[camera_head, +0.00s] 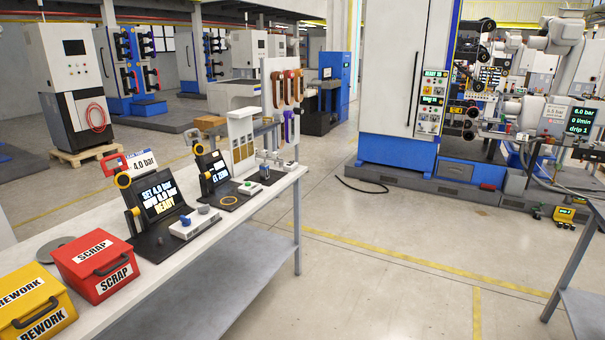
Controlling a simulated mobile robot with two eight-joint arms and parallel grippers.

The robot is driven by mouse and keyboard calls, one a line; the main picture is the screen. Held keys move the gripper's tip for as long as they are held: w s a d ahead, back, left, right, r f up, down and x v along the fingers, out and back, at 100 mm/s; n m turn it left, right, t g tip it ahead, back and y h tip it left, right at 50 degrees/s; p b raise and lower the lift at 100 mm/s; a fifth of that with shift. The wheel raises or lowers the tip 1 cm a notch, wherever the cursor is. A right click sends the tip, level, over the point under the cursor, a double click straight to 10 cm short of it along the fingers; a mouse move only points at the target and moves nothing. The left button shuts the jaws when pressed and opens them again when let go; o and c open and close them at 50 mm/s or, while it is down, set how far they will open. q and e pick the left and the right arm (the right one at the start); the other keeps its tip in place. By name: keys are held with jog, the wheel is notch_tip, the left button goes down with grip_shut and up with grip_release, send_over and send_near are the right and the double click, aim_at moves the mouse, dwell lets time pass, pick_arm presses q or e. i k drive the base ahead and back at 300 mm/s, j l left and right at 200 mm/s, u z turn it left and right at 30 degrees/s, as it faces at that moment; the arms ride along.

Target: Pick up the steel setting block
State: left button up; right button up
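I cannot make out the steel setting block for certain. Small metallic parts (270,158) stand near the far end of the long white bench (160,283), too small to tell apart. Neither of my grippers shows in the head view.
A yellow REWORK box (35,298) and a red SCRAP box (97,262) stand on the near left of the bench. Display stands (155,197) are behind them. A second table (590,308) edges in at right. The floor (385,275) between is clear.

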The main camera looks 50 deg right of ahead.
aim_at(263, 170)
jog(key=z, duration=1.45)
jog(key=i+u, duration=0.1)
jog(key=u, duration=0.3)
jog(key=i+l+u, duration=0.1)
jog(key=u, duration=0.3)
jog(key=i+l+u, duration=0.6)
jog(key=l, duration=0.35)
jog(key=i+l+u, duration=0.1)
jog(key=i+l, duration=0.3)
jog(key=l, duration=0.25)
jog(key=i+l+u, duration=0.15)
jog(key=l, duration=0.2)
jog(key=i+l, duration=0.15)
jog(key=l, duration=0.2)
jog(key=i+l, duration=0.15)
jog(key=l, duration=0.2)
jog(key=i+l, duration=0.15)
jog(key=l, duration=0.15)
jog(key=i+l, duration=0.15)
jog(key=l, duration=0.2)
jog(key=i+l, duration=0.15)
jog(key=l, duration=0.2)
jog(key=i+l, duration=0.15)
jog(key=l, duration=0.2)
jog(key=i+l, duration=0.15)
jog(key=l, duration=0.2)
jog(key=u, duration=0.05)
